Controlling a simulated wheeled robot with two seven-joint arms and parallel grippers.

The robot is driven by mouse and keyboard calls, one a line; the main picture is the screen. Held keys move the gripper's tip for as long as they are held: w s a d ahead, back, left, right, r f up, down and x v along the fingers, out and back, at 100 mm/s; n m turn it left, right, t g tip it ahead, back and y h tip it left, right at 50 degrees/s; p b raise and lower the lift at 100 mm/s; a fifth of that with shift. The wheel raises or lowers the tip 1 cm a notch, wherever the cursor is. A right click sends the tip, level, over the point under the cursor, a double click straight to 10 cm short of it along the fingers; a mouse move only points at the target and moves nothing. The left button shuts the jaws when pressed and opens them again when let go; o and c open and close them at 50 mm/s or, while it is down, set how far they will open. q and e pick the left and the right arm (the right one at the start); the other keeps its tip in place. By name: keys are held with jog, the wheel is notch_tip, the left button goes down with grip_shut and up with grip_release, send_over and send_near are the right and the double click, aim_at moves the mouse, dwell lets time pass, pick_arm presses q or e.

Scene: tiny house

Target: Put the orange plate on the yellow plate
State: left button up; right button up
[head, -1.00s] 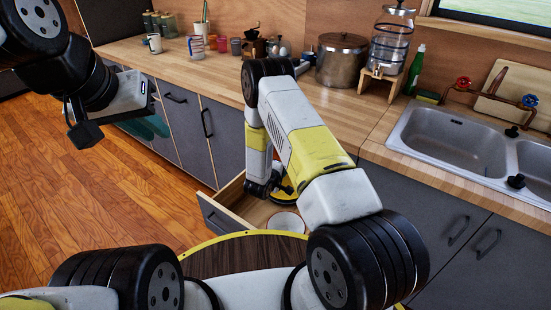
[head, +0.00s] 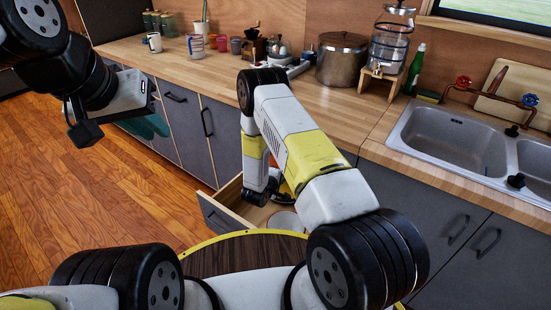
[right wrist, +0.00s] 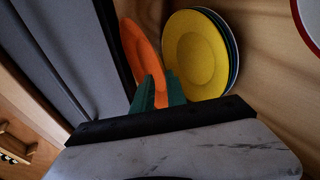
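The orange plate (right wrist: 141,50) shows in the right wrist view, tilted, beside the drawer's dark edge. My right gripper (right wrist: 160,84) has its green fingers on either side of the plate's near rim and appears shut on it. The yellow plate (right wrist: 195,55) lies just right of it, on top of a small stack on the drawer floor. In the head view my right forearm hides most of the drawer's inside. My left gripper (head: 85,133) hangs at the upper left over the floor, away from the plates; its finger opening is not clear.
The open drawer (head: 222,212) has a wooden floor and a grey front. A white dish with a red rim (right wrist: 308,22) is at the right in the wrist view. The counter (head: 325,100) above holds a pot (head: 342,62) and a glass dispenser (head: 391,42).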

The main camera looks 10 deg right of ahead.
jog(key=shift+o, duration=0.8)
jog(key=shift+r, duration=0.1)
